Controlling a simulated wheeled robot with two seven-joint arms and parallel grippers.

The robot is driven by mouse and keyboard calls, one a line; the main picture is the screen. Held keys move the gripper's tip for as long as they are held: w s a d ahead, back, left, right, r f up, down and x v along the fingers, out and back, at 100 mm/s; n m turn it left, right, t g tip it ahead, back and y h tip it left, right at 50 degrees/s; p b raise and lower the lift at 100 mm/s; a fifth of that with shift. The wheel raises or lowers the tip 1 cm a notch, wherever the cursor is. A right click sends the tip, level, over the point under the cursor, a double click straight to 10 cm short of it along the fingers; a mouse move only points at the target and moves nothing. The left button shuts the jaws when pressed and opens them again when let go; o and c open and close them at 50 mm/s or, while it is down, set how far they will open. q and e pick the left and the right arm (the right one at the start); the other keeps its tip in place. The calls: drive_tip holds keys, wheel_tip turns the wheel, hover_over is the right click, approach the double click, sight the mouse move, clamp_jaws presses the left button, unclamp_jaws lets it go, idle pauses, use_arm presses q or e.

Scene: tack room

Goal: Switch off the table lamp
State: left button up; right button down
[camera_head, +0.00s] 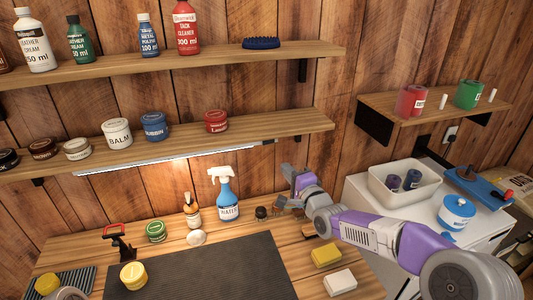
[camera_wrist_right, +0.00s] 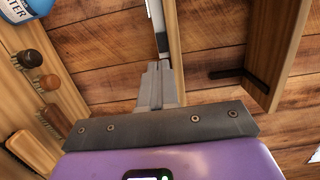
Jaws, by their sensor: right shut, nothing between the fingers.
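No free-standing table lamp shows. A long, slim strip lamp (camera_head: 165,162) is fixed under the lower wall shelf and lit, with a warm glow on the wall below it. Its switch cannot be made out. My right gripper (camera_head: 289,171) is shut and empty, just right of and below the lamp's right end. In the right wrist view the shut fingers (camera_wrist_right: 155,82) point towards a slim strip with a dark end (camera_wrist_right: 161,42), which looks like the lamp's end. I cannot tell whether they touch. My left gripper does not show clearly.
Below stand a blue spray bottle (camera_head: 228,198), brushes (camera_head: 278,200) and a dark mat (camera_head: 205,268) on the bench. The lower shelf (camera_head: 270,128) holds jars.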

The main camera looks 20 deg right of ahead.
drive_tip(key=shift+r, duration=0.1)
drive_tip(key=p, duration=0.2)
approach(261, 142)
drive_tip(key=w, duration=0.5)
drive_tip(key=shift+w+a+r, duration=0.15)
drive_tip(key=shift+w+a, duration=0.05)
drive_tip(key=shift+a, duration=0.2)
drive_tip(key=shift+w+a+b, duration=0.15)
drive_tip(key=shift+w+b, duration=0.1)
drive_tip(key=shift+b, duration=0.05)
